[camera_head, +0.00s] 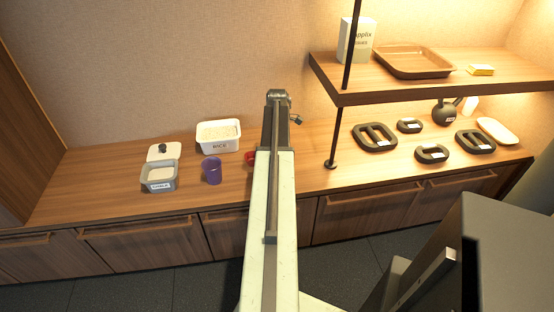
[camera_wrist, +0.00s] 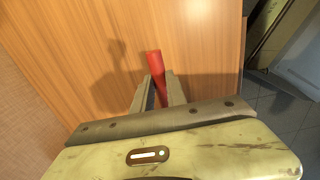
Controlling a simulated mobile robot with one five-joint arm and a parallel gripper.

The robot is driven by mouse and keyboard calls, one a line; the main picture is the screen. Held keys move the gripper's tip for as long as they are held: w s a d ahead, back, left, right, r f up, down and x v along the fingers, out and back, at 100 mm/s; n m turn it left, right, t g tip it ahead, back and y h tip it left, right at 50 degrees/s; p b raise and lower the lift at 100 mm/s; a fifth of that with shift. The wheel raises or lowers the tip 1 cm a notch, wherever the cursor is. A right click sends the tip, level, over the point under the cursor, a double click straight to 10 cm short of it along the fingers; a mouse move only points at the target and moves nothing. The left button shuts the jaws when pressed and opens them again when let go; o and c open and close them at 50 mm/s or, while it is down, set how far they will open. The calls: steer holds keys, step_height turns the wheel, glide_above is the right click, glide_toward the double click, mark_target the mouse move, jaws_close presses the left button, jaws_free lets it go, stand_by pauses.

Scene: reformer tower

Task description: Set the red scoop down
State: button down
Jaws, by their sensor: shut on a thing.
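The red scoop (camera_wrist: 155,63) shows in the wrist view as a red shaft between the fingers of my gripper (camera_wrist: 158,80). My gripper is shut on it. The wooden counter (camera_wrist: 95,50) lies behind it, and I cannot tell whether the scoop touches the counter. In the head view a small red part of the scoop (camera_head: 250,157) shows at the left edge of my arm. The rest of the scoop and my fingertips are hidden behind the arm there.
Left of my arm stand a purple cup (camera_head: 211,170), a white rice tub (camera_head: 219,149) and a grey labelled container (camera_head: 159,186) with a white lid (camera_head: 163,152) behind it. A black post (camera_head: 333,150) and weights (camera_head: 374,148) are to the right, beneath a shelf (camera_head: 420,85).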

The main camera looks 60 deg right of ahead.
step_height(320, 180, down, 4)
steer(key=b, duration=0.4)
steer(key=shift+r, duration=0.25)
steer(key=shift+f, duration=0.2)
steer(key=c, duration=1.3)
jaws_free()
steer(key=shift+c, duration=0.2)
step_height(320, 180, up, 13)
steer(key=p, duration=1.2)
steer(key=shift+f+p, duration=0.15)
steer(key=shift+p, duration=0.25)
steer(key=shift+s+f, duration=0.1)
steer(key=shift+f, duration=0.05)
